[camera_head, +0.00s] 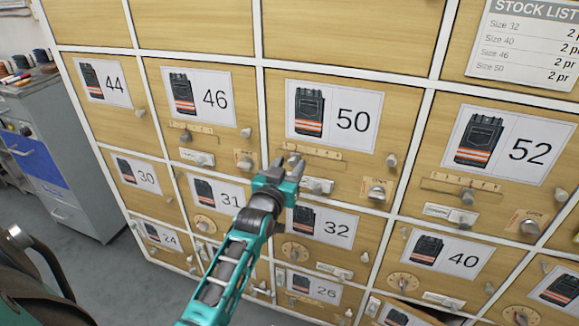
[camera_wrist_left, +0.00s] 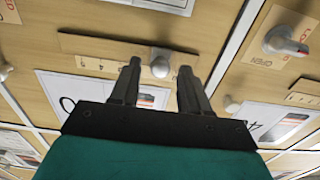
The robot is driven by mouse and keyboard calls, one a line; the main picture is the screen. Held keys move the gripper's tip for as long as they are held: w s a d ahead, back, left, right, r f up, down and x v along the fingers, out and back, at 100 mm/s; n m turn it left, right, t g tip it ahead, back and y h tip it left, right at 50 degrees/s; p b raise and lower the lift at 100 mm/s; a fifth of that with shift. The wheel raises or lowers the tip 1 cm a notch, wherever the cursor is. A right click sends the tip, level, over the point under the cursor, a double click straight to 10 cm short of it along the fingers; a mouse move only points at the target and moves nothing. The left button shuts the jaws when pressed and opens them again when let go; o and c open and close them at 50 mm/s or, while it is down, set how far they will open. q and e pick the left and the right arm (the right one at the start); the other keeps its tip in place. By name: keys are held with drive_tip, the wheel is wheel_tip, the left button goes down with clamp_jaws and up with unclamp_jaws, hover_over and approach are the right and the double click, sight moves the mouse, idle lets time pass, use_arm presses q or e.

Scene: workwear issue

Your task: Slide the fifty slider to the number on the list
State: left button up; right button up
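The drawer front marked 50 (camera_head: 357,98) is closed. Below its number card is a wooden slider strip (camera_head: 340,155), which the left wrist view shows upside down (camera_wrist_left: 95,48). The slider's grey knob (camera_wrist_left: 160,66) stands near the strip's left end as seen from the head, partly hidden there by my gripper. My left gripper (camera_head: 287,165) is at that end, fingers apart; in the left wrist view its fingertips (camera_wrist_left: 160,75) lie on either side of the knob, with gaps. The stock list (camera_head: 525,45) reads "Size 50, 2 pr". The strip's digits are too small to read surely. My right gripper is out of view.
Drawer fronts 46 (camera_head: 232,99) and 52 (camera_head: 547,149) flank it, with similar strips and knobs. A turning knob marked OPEN (camera_head: 376,193) and a door knob (camera_head: 391,160) stick out at right. A grey cabinet (camera_head: 95,215) stands at far left.

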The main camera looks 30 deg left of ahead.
use_arm(q)
clamp_jaws()
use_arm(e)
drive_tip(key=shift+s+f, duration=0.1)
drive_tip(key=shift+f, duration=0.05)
use_arm(q)
drive_tip(key=shift+d, duration=0.1)
drive_tip(key=shift+w+d+r+p, duration=0.1)
drive_tip(key=shift+w+d+p, duration=0.1)
drive_tip(key=shift+d+p, duration=0.35)
drive_tip(key=shift+w+d, duration=0.1)
drive_tip(key=shift+d, duration=0.65)
drive_tip(key=shift+o, duration=0.5)
unclamp_jaws()
drive_tip(key=shift+a, duration=0.1)
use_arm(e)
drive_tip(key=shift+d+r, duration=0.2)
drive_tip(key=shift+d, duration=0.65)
